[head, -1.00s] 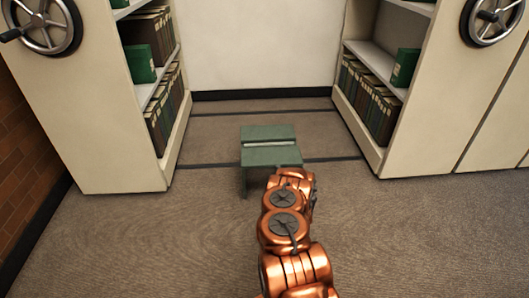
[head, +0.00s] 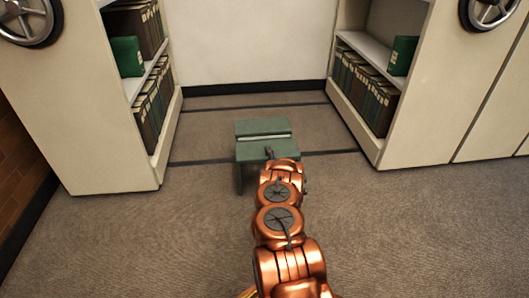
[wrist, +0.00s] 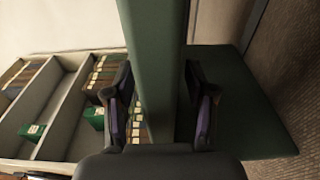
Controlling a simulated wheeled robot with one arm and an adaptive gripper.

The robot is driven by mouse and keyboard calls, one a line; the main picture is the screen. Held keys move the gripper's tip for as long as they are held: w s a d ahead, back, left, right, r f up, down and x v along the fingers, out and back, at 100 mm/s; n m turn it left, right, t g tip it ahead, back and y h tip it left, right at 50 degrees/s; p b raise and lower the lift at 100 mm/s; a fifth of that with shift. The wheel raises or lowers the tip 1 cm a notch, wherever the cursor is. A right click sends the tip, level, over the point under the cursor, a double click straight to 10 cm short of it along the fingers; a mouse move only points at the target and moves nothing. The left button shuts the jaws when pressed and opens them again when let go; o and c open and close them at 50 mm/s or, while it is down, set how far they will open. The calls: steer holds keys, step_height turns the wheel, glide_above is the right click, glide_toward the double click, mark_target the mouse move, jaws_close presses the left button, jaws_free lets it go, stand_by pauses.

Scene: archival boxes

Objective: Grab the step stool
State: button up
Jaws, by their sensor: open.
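The green step stool (head: 263,127) has two flat treads with a gap between them and stands on the carpet between two shelf units. In the head view my copper arm reaches its front edge and covers part of its front; my gripper is mostly hidden there. In the wrist view my gripper (wrist: 160,108) is open, one dark finger on each side of a long green board of the stool (wrist: 155,60). The board passes between the fingers, and I see a gap on the right side. A wider green panel (wrist: 255,100) lies beyond the right finger.
Cream shelf units with books and green boxes stand left (head: 85,120) and right (head: 425,110), each with a handwheel. A pale wall (head: 255,45) closes the aisle behind the stool. Dark floor rails cross the aisle. Open carpet (head: 420,230) lies in front.

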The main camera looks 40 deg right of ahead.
steer(key=shift+w+d, duration=0.15)
steer(key=shift+w, duration=0.2)
steer(key=shift+c, duration=0.3)
jaws_close()
